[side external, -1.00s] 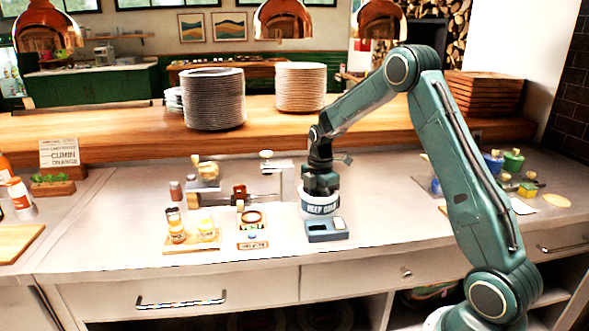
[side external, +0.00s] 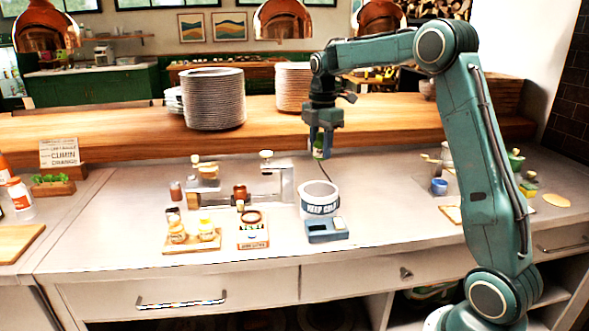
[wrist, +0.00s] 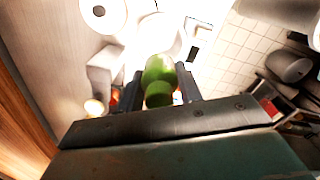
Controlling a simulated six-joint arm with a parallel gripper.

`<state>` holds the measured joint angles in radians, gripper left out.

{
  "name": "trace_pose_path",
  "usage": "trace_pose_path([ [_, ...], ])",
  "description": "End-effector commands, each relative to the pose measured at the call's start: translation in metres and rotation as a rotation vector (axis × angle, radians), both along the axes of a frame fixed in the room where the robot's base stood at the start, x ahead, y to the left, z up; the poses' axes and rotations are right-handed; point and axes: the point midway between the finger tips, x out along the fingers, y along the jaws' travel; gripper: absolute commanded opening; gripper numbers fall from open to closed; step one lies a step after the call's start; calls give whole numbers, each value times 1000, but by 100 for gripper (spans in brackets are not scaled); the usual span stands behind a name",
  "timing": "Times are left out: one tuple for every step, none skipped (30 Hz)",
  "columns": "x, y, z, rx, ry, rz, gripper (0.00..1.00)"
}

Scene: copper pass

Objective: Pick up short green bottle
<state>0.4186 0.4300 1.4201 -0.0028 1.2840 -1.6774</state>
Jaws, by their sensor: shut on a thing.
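The short green bottle (wrist: 158,78) is between my gripper's fingers in the wrist view. In the side view the bottle (side external: 318,150) shows as a small green and white shape at the fingertips. My gripper (side external: 321,143) is shut on it and holds it in the air above the counter, above and behind the white "KEEP COLD" tub (side external: 319,198). The fingers hide part of the bottle. The gripper also shows in the wrist view (wrist: 160,88).
A blue-grey tray (side external: 327,236) stands in front of the tub. Several small jars on a board (side external: 190,246) are to the left, with a metal stand (side external: 286,182) behind. Plate stacks (side external: 214,98) stand on the wooden shelf. A blue cup (side external: 439,187) is at right.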

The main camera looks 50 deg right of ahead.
Motion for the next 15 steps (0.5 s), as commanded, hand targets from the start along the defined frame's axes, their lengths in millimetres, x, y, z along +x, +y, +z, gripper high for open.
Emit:
trace_pose_path([
  [1, 0, 7, -1, -3, 0, 11],
  [1, 0, 10, -1, -3, 0, 11],
  [1, 0, 14, -1, -4, 0, 11],
  [1, 0, 17, -1, -3, 0, 11],
  [0, 0, 18, -1, -2, 0, 11],
  [0, 0, 21, -1, -2, 0, 11],
  [0, 0, 22, -1, -2, 0, 11],
  [0, 0, 23, -1, -2, 0, 11],
  [0, 0, 24, -1, -2, 0, 11],
  [0, 0, 25, 0, -1, 0, 11],
  [0, 0, 25, 0, -1, 0, 11],
  [0, 0, 25, 0, -1, 0, 11],
  [0, 0, 25, 0, -1, 0, 11],
  [0, 0, 25, 0, -1, 0, 11],
  [0, 0, 25, 0, -1, 0, 11],
])
